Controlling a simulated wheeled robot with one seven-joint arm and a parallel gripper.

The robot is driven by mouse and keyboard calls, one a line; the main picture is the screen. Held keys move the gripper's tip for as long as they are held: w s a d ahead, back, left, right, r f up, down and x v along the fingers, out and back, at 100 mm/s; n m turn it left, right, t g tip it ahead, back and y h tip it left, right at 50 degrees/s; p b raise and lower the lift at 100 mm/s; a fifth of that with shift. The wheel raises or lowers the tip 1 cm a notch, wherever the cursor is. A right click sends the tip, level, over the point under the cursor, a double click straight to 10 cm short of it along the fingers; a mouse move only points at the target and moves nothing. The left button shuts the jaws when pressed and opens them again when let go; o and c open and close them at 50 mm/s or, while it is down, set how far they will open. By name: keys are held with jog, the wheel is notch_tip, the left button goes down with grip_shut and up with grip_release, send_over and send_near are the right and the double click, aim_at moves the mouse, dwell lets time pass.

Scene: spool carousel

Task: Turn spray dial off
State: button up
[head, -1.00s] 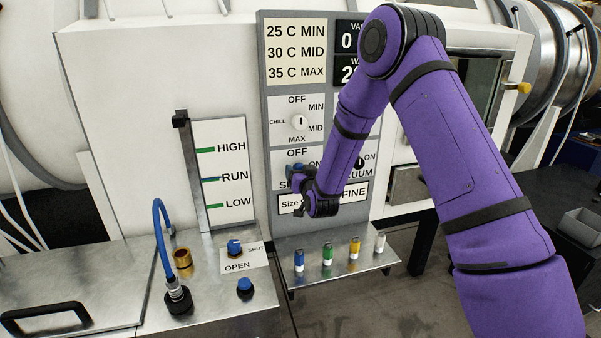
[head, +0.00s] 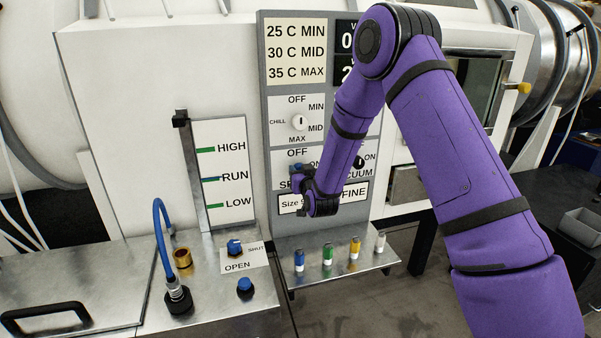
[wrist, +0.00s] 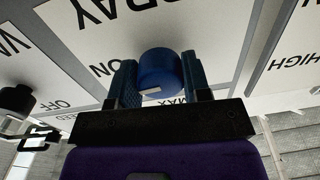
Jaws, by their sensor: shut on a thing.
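The blue spray dial (wrist: 159,72) is on a white panel marked SPRAY, seen upside down in the wrist view. It sits between the two fingers of my gripper (wrist: 160,84), which are closed on its sides. A small white mark shows on the dial's lower edge, near the MAX lettering. In the head view my gripper (head: 298,178) is at the panel's left side, under the OFF label. The dial is mostly hidden there by my gripper and wrist.
A chill dial (head: 299,122) is above, and a black vacuum knob (head: 359,162) is to the right, close to my forearm. A shelf (head: 340,268) with several coloured pegs juts out below. A blue hose (head: 157,232) stands at the left.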

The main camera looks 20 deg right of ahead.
jog(key=n, duration=0.4)
jog(key=shift+a, duration=0.1)
jog(key=n, duration=0.4)
jog(key=shift+n, duration=0.3)
jog(key=n, duration=0.4)
jog(key=shift+n+h, duration=0.3)
jog(key=shift+n, duration=1.5)
jog(key=o, duration=0.9)
jog(key=shift+o, duration=0.2)
jog(key=shift+s, duration=0.15)
jog(key=s, duration=1)
jog(key=shift+s+r, duration=0.15)
jog(key=shift+s, duration=0.15)
